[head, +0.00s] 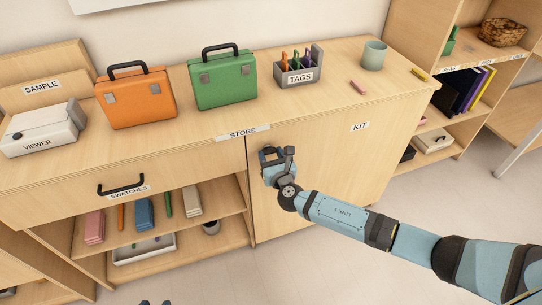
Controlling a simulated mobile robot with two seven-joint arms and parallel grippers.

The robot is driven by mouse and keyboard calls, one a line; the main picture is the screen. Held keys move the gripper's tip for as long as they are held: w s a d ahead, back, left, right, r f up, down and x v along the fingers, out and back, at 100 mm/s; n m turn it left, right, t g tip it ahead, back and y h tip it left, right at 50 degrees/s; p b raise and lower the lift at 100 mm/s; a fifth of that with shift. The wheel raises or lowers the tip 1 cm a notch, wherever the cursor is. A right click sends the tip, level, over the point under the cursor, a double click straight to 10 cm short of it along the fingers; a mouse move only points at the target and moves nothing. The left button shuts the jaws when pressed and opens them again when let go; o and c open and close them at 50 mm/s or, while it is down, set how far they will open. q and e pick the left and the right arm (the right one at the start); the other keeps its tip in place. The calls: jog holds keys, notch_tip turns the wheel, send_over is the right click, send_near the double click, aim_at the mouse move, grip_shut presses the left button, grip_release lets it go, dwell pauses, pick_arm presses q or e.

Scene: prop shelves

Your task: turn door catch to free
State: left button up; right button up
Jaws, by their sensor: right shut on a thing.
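The cabinet door (325,185) is a plain light wood panel under the KIT label, and it looks closed flush with the cabinet front. My right gripper (271,158) is at the upper left part of this door, close to its left edge. It is shut on the door catch, which the gripper and wrist hide, so I cannot tell which way the catch is turned. My left gripper is not clearly in view.
On the cabinet top stand an orange case (136,97), a green case (223,81), a TAGS holder (299,75) and a grey-green cup (374,55). A drawer with a black handle (121,188) is left of the door. Open floor lies in front.

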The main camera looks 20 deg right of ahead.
pick_arm(q)
jog(key=shift+f, duration=0.2)
pick_arm(e)
jog(key=shift+f, duration=0.1)
jog(key=m+b, duration=0.2)
jog(key=m, duration=0.1)
jog(key=shift+f+b, duration=0.1)
jog(key=shift+b, duration=0.2)
jog(key=shift+m+b, duration=0.35)
jog(key=shift+m, duration=0.25)
pick_arm(q)
jog(key=w+d+r+t+h+b, duration=0.1)
jog(key=b, duration=0.2)
jog(key=w+d+r+t+b, duration=0.1)
jog(key=b, duration=0.1)
jog(key=shift+d+h+b, duration=0.35)
jog(key=shift+h+b, duration=0.05)
pick_arm(e)
jog(key=m, duration=1.3)
jog(key=shift+r, duration=0.25)
pick_arm(q)
jog(key=shift+r+t, duration=0.1)
jog(key=shift+t, duration=0.2)
pick_arm(e)
jog(key=shift+m, duration=0.3)
